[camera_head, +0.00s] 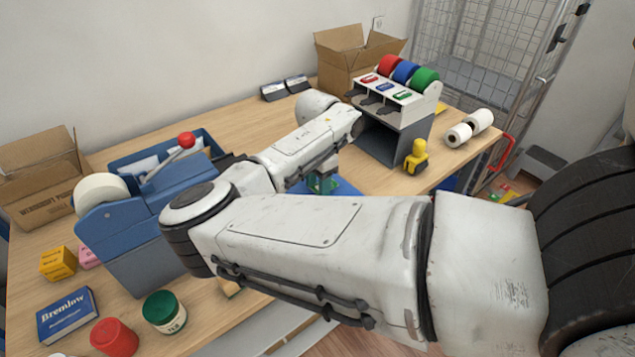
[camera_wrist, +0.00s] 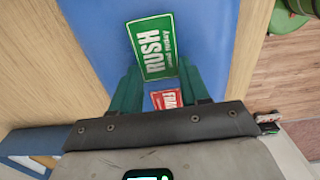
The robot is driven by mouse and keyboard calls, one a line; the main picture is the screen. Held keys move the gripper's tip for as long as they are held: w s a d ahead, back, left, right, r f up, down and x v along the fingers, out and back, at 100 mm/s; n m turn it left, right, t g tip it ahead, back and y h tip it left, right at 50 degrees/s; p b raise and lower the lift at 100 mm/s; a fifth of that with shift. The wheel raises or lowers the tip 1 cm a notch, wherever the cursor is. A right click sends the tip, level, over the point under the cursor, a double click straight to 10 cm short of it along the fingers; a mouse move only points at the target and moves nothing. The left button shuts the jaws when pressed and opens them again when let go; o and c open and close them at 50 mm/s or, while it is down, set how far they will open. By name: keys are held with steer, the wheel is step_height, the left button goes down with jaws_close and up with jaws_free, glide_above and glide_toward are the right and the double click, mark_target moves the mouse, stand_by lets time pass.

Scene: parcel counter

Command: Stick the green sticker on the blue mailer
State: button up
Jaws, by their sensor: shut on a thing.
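The green sticker (camera_wrist: 152,46), printed "RUSH", is at the tips of my gripper (camera_wrist: 158,72) in the wrist view. The two teal fingers are shut on it, and it lies slightly tilted over the blue mailer (camera_wrist: 98,28). I cannot tell whether it touches the mailer. A red label (camera_wrist: 166,98) shows between the fingers, partly hidden, and seems to be on the mailer. In the head view my gripper (camera_head: 322,184) is low over the blue mailer (camera_head: 345,188), which my forearm mostly hides. The sticker cannot be made out there.
A blue tape dispenser (camera_head: 125,225) and blue bin (camera_head: 208,143) stand left. An open carton (camera_head: 345,60) is at the back.

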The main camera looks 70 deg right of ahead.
steer(key=o, duration=0.7)
steer(key=shift+r, duration=0.15)
steer(key=shift+r+p, duration=1.45)
steer(key=shift+r, duration=1.2)
steer(key=shift+r+p, duration=1.8)
steer(key=shift+r, duration=2.2)
